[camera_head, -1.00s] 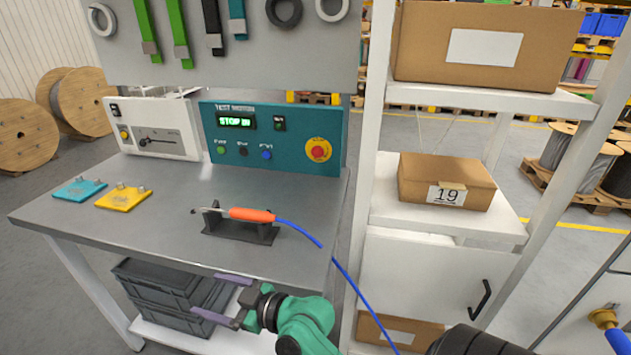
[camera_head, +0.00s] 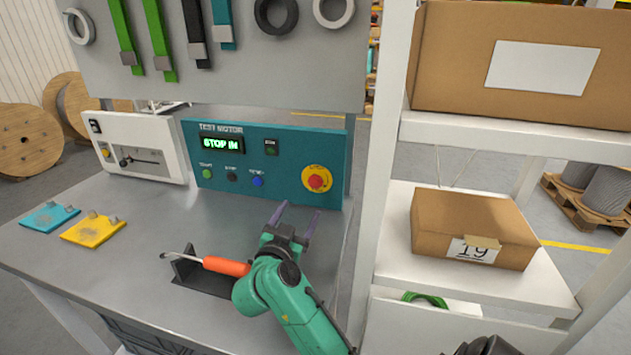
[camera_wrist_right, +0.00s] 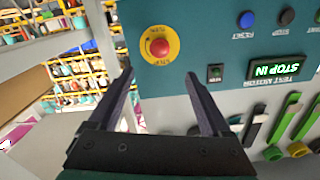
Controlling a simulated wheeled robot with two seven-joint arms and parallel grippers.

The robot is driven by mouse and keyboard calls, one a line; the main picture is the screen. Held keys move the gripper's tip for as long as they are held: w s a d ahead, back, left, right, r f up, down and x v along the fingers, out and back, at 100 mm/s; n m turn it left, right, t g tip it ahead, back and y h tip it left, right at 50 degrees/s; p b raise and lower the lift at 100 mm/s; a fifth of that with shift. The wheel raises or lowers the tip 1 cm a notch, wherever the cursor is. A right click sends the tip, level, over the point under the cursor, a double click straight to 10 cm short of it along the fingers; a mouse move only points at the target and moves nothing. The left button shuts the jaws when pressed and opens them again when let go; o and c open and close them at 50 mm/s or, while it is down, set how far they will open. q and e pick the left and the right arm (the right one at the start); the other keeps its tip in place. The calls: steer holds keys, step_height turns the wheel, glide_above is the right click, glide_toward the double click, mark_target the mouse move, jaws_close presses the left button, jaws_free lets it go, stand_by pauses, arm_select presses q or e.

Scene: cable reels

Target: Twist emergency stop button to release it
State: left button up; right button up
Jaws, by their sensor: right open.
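The emergency stop button (camera_head: 316,181) is a red knob on a yellow round plate at the right end of the teal test motor panel (camera_head: 290,160). The panel's display (camera_head: 221,143) reads "STOP IN". My right gripper (camera_head: 297,213) is open and empty, in front of and below the button, apart from it. In the right wrist view the button (camera_wrist_right: 159,47) lies beyond the fingertips, between them and toward the left finger; the open gripper (camera_wrist_right: 158,78) touches nothing there.
An orange-handled tool (camera_head: 226,266) lies on a black stand left of my right arm. Yellow (camera_head: 93,229) and teal (camera_head: 50,215) plates lie on the bench at left. A white shelf with boxes (camera_head: 470,228) stands close at right.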

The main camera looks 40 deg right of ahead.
mark_target(315, 183)
steer(key=p+x, duration=0.1)
steer(key=x, duration=1.1)
arm_select(q)
steer(key=shift+s+r, duration=0.3)
steer(key=shift+r, duration=0.35)
arm_select(e)
steer(key=shift+d, duration=0.25)
steer(key=shift+c, duration=0.3)
